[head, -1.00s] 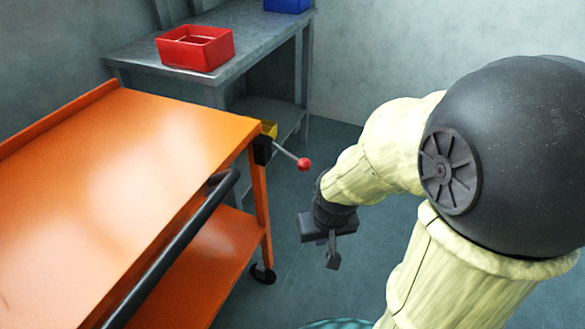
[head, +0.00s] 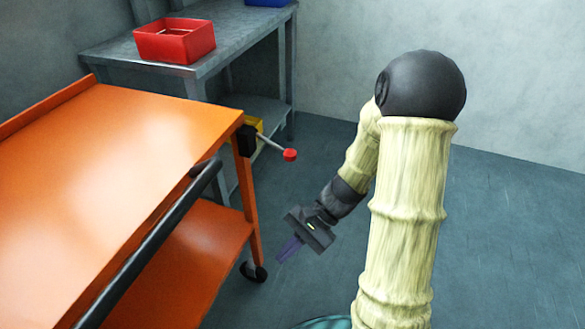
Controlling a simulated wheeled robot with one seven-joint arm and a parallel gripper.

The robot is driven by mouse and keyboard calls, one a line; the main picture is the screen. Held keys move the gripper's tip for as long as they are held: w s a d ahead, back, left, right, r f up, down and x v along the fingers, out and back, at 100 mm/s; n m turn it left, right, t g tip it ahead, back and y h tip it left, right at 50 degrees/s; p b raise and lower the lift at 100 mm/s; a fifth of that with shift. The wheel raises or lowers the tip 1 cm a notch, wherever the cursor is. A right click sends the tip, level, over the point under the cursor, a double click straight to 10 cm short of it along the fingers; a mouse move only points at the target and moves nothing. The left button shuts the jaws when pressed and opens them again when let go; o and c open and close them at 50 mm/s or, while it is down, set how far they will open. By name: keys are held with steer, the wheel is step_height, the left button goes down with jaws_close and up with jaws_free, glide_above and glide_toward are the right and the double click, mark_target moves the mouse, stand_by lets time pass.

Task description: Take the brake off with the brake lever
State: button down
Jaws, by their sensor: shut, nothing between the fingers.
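The brake lever (head: 272,144) is a thin grey rod with a red knob (head: 290,155) at its end. It sticks out to the right and slightly down from a black and yellow block (head: 247,137) at the corner of the orange cart (head: 130,140). My gripper (head: 288,250) is below the knob in the picture, apart from the lever, beside the cart's leg. Its fingers are together, point down and left, and hold nothing.
The cart has a dark push handle (head: 150,245) along its near side, a lower shelf (head: 205,245) and a black caster (head: 254,272). A grey bench (head: 110,55) behind carries a red bin (head: 175,40) and a blue bin. Floor to the right is clear.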

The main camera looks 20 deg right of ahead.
mark_target(274, 146)
steer(key=w+d+r+m+t+y+b, duration=0.1)
steer(key=w+d+m+t+y, duration=0.5)
steer(key=w+d+m+t, duration=0.6)
steer(key=w+m+t+b, duration=0.1)
steer(key=w+m+t, duration=0.1)
steer(key=w+t, duration=0.2)
steer(key=shift+d+t+y+b, duration=0.3)
steer(key=shift+d+t+y, duration=0.1)
steer(key=shift+t, duration=0.3)
steer(key=shift+w+a+r, duration=0.1)
steer(key=b+x, duration=0.4)
steer(key=x, duration=0.6)
steer(key=shift+s+d+r+b, duration=0.3)
steer(key=shift+s+d+r, duration=0.05)
steer(key=shift+s+r, duration=0.35)
steer(key=shift+s+d+r+b, duration=0.25)
steer(key=shift+s+d+r, duration=0.1)
steer(key=shift+s+r, duration=0.35)
steer(key=shift+w+d+r, duration=0.15)
steer(key=shift+r, duration=0.05)
